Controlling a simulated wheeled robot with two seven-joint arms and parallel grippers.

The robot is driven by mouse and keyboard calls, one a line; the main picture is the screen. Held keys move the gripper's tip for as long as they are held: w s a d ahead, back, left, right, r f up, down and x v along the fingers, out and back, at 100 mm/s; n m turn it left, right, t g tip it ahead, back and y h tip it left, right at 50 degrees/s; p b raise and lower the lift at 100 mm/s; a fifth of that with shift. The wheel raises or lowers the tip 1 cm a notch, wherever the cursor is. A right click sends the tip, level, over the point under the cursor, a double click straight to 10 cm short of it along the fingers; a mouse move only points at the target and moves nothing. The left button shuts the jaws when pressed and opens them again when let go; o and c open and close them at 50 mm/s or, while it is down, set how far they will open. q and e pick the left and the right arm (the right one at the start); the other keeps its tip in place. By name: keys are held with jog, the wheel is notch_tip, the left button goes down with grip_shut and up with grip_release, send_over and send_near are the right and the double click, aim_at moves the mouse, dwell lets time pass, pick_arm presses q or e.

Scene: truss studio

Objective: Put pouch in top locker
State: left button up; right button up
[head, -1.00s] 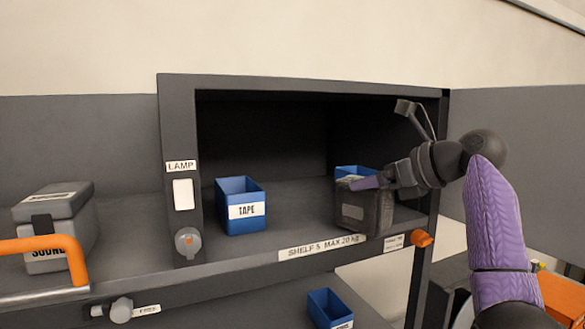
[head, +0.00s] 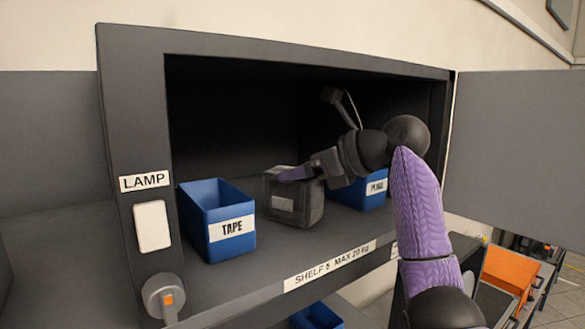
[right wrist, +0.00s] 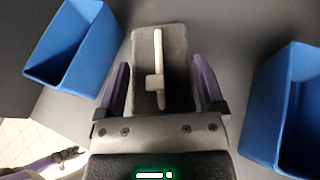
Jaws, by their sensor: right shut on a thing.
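The dark grey pouch (head: 293,203) is inside the open locker (head: 430,110), upright between two blue bins. My right gripper (head: 297,174) reaches in from the right and is shut on the pouch's upper part. In the right wrist view the pouch (right wrist: 147,50), with a pale strip on top, sits between my right gripper's purple fingers (right wrist: 163,88). I cannot tell whether its base touches the shelf. A small pale arm end at the lower left of the right wrist view looks like my left gripper (right wrist: 68,154); its jaws are too small to read.
The TAPE bin (head: 217,225) stands left of the pouch, and the PLUGS bin (head: 362,194) stands right, partly behind my arm. The LAMP switch (head: 153,227) and a knob (head: 163,297) are on the left post. A grey door panel (head: 515,150) stands at right. Another blue bin (head: 316,317) shows below.

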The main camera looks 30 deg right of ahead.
jog(key=s, duration=0.1)
jog(key=s+d, duration=0.1)
jog(key=s, duration=0.1)
jog(key=shift+d, duration=0.2)
jog(key=o, duration=1.2)
jog(key=shift+w+a, duration=0.15)
jog(key=shift+c, duration=0.2)
jog(key=shift+o, duration=0.3)
jog(key=shift+w+a+f, duration=0.1)
jog(key=shift+w+a, duration=0.1)
jog(key=shift+w, duration=0.35)
jog(key=shift+s, duration=0.15)
jog(key=s+d+b, duration=0.1)
jog(key=s+b, duration=0.1)
jog(key=s, duration=0.1)
jog(key=s+d+b, duration=0.1)
jog(key=shift+s+d+b, duration=0.3)
jog(key=shift+s+b, duration=0.05)
jog(key=shift+s, duration=0.05)
pick_arm(q)
notch_tip(320, 180, down, 6)
jog(key=s+b, duration=0.1)
jog(key=b, duration=0.1)
jog(key=shift+s+d, duration=0.2)
jog(key=shift+s, duration=0.1)
pick_arm(e)
jog(key=s+d, duration=0.3)
jog(key=s, duration=0.4)
jog(key=shift+d+r, duration=0.25)
jog(key=shift+r, duration=0.2)
